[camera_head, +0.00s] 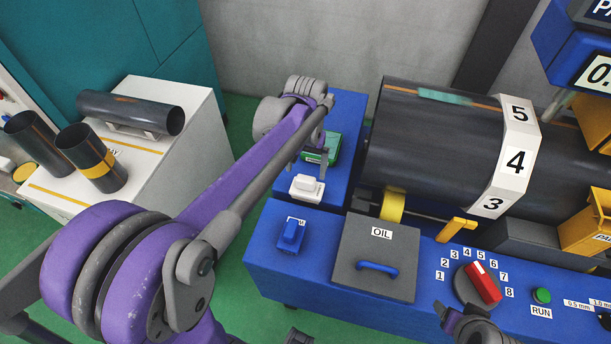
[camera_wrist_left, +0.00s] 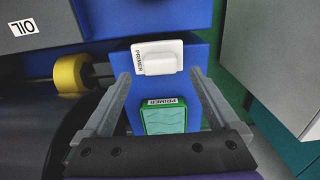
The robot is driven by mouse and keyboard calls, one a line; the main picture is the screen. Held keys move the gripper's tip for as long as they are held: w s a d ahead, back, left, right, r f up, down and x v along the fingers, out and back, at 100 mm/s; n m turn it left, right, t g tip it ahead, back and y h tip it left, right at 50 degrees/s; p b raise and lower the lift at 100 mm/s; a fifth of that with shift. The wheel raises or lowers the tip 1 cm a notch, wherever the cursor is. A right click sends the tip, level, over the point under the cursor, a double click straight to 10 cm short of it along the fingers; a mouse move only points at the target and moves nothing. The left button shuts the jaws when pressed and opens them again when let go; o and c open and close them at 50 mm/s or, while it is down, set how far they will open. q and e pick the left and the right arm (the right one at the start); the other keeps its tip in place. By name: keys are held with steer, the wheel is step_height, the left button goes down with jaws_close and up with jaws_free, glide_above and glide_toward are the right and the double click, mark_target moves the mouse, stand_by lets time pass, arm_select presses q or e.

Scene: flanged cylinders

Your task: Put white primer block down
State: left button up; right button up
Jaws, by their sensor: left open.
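The white primer block (camera_head: 306,188) rests on the blue bench top, in front of the green primer pad (camera_head: 325,150). In the left wrist view the white block (camera_wrist_left: 157,57) lies on the blue surface, just at and beyond the fingertips. My left gripper (camera_wrist_left: 160,76) is open, one finger on either side of the block's line, with gaps showing. The green pad (camera_wrist_left: 165,118) labelled PRIMER lies between the fingers, nearer the palm. In the head view my left arm partly hides the gripper. A grey and purple part of my right arm shows at the bottom right; its fingers are unclear.
A blue block (camera_head: 291,235) and a grey OIL lid (camera_head: 376,262) with a blue handle are nearby. A red selector knob (camera_head: 483,283) is farther right.

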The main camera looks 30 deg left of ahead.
mark_target(305, 179)
arm_select(q)
step_height(305, 179, up, 6)
steer(key=shift+f, duration=0.1)
arm_select(e)
steer(key=shift+w+r, duration=0.1)
steer(key=shift+r, duration=0.1)
stand_by(0.4)
